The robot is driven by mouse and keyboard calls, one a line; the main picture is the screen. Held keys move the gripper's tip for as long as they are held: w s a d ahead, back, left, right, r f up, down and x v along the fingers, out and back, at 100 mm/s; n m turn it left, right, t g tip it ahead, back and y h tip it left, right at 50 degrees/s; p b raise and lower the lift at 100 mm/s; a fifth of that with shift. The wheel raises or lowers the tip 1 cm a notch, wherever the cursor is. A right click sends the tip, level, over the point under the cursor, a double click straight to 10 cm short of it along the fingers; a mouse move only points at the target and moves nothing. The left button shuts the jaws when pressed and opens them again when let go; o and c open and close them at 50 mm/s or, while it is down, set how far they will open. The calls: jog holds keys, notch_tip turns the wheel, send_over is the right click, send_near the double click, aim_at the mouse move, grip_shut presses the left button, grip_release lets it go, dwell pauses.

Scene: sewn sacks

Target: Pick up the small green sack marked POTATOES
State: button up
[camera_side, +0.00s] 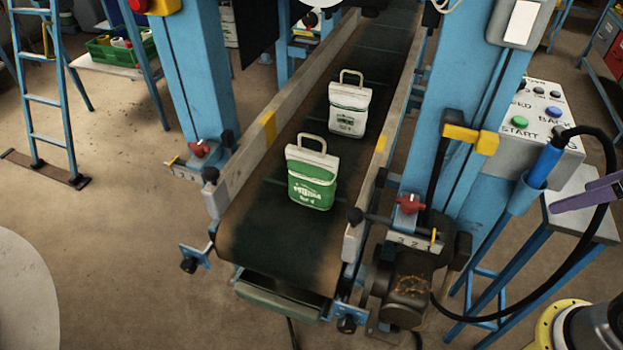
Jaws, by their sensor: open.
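A small sack with a green lower body, white top and loop handle (311,188) lies on the near part of the dark conveyor belt (270,245). White lettering shows on its green part, too small to read surely. A second sack, mostly white with a green printed band (348,110), lies further up the belt, apart from the first.
Pale rails (240,160) edge the belt, between blue posts (197,65). A control box with coloured buttons (540,120) and a blue tool with a black cable (543,165) stand at the right. A motor (405,285) sits by the belt's near right corner. The left floor is mostly clear.

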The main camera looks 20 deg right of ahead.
jog(key=w+a+f+n+g+y, duration=0.2)
jog(key=w+a+f+n+g, duration=0.3)
jog(key=w+a, duration=0.45)
jog(key=n+t+y, duration=0.1)
jog(key=n+t, duration=0.2)
send_near(314, 154)
jog(key=shift+a+f, duration=0.1)
jog(key=shift+f, duration=0.1)
jog(key=shift+w+f, duration=0.25)
jog(key=shift+w, duration=0.05)
jog(key=x, duration=1.1)
jog(key=shift+s+f, duration=0.2)
grip_shut()
jog(key=shift+r, duration=0.15)
